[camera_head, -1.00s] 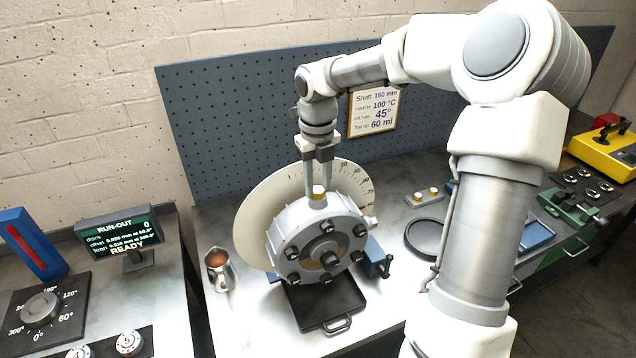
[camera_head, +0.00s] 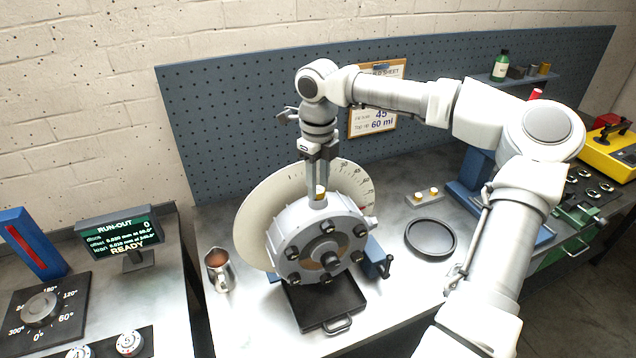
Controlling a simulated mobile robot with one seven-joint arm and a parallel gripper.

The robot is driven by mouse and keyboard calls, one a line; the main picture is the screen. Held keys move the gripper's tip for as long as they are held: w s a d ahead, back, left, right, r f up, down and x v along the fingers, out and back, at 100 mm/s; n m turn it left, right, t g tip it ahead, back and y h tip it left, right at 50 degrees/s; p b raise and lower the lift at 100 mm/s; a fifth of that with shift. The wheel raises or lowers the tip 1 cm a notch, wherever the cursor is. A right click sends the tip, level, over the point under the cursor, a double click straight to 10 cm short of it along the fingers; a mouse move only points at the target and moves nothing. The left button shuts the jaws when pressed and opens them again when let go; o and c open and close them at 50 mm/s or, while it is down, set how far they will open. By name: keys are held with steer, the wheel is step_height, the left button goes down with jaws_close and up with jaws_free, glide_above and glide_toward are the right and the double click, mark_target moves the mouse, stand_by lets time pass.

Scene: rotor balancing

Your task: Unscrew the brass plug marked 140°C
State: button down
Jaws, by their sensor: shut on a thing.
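A brass plug (camera_head: 319,192) stands at the top of the grey round housing (camera_head: 318,238); its marking is too small to read. My gripper (camera_head: 318,194) points down from above and is shut on the brass plug, with its fingers on either side of it. The housing has several dark bolts around its face and a pale graduated disc (camera_head: 262,220) behind it. I cannot tell whether the plug is still threaded in.
A black drip tray (camera_head: 322,305) lies under the housing. A metal jug (camera_head: 219,270) stands left, a round black dish (camera_head: 431,238) right, and a small block with two brass pieces (camera_head: 425,198) behind it. A run-out display (camera_head: 120,236) and a pegboard (camera_head: 230,120) stand around.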

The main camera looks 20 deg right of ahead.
steer(key=shift+f, duration=0.1)
steer(key=shift+c, duration=2.3)
jaws_free()
steer(key=shift+c, duration=0.3)
steer(key=m, duration=1.2)
steer(key=shift+m, duration=0.3)
steer(key=m, duration=0.5)
steer(key=shift+m, duration=0.4)
